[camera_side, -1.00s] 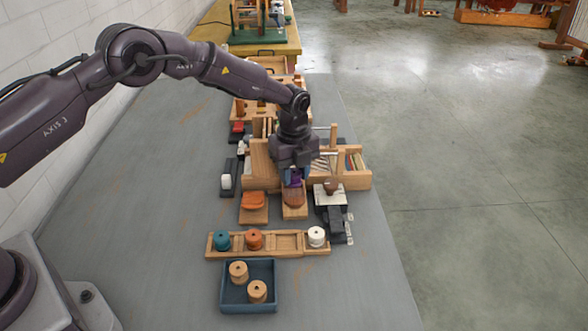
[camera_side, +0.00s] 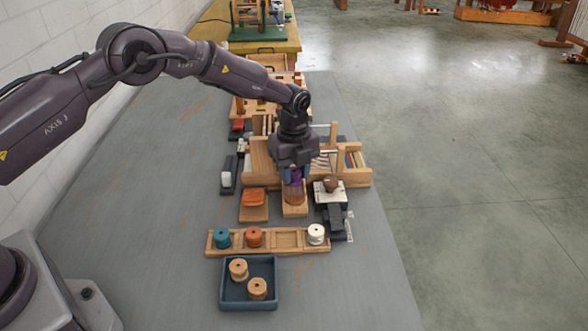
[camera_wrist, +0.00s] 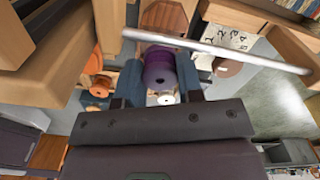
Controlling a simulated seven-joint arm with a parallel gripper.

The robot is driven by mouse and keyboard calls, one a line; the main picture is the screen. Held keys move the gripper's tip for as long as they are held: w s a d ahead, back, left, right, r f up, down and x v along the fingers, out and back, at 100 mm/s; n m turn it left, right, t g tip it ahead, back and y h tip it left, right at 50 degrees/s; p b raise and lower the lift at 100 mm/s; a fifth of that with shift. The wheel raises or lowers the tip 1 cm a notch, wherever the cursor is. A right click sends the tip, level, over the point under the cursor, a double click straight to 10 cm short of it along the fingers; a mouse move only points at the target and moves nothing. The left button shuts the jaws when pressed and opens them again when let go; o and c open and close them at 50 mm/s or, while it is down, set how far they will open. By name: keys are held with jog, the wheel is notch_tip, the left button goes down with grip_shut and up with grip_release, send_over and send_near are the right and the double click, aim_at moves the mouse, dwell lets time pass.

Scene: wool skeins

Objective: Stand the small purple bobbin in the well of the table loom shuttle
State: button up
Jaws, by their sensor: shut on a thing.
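My gripper (camera_side: 294,172) is shut on the small purple bobbin (camera_side: 296,180), above a wooden block holding a red-brown skein (camera_side: 294,196), in front of the wooden table loom (camera_side: 262,160). In the wrist view the purple bobbin (camera_wrist: 160,70) sits between the two blue-grey fingers (camera_wrist: 158,80), its round top facing the camera. I cannot pick out the shuttle's well for certain; the gripper and loom frame hide part of that area.
A wooden rack (camera_side: 287,241) holds teal, orange and white bobbins. A blue tray (camera_side: 234,304) with two tan bobbins stands in front. An orange skein (camera_side: 253,197) lies left. A metal rod (camera_wrist: 220,50) crosses near my fingers. The left of the table is clear.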

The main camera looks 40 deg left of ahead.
jog(key=shift+f, duration=0.15)
jog(key=shift+f, duration=0.55)
jog(key=shift+f, duration=0.65)
dwell(0.8)
jog(key=o, duration=1.4)
jog(key=shift+r, duration=3.75)
